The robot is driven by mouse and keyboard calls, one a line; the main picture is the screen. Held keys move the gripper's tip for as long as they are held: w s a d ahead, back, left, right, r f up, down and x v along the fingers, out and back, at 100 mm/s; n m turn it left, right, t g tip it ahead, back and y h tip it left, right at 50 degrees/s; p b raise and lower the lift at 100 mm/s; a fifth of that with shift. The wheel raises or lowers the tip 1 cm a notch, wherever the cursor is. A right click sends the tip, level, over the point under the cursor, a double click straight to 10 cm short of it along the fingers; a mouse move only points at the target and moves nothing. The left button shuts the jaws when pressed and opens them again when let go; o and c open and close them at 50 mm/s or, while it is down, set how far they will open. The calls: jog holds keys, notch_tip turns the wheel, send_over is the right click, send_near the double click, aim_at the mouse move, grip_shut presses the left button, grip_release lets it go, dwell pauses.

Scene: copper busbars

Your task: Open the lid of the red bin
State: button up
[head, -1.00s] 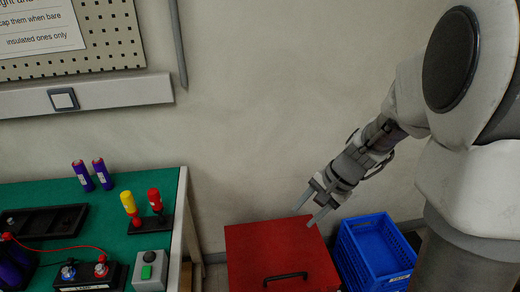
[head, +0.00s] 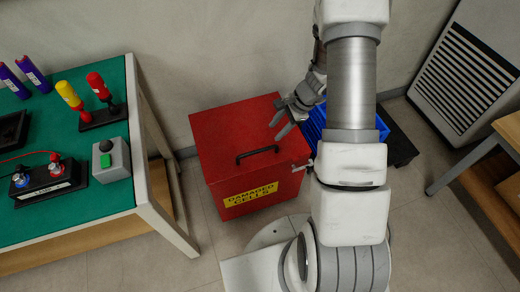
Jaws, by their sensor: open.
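The red bin (head: 215,165) stands on the floor right of the green table, with a yellow label reading "DAMAGED CELLS" (head: 250,194) on its front. Its red lid (head: 225,132) is shut, with a black bar handle (head: 257,154) on top near the front edge. My gripper (head: 278,129) is open and empty. It appears over the right part of the lid, behind and right of the handle and apart from it. The exact height of the fingers above the lid cannot be told.
A blue crate (head: 313,128) stands right of the bin, partly hidden by my arm. A wall is behind. A grey vented cabinet (head: 470,70) stands at the right.

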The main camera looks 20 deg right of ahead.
aim_at(258, 151)
jog(key=b+x, duration=0.4)
jog(key=x, duration=0.9)
grip_shut()
dwell(1.0)
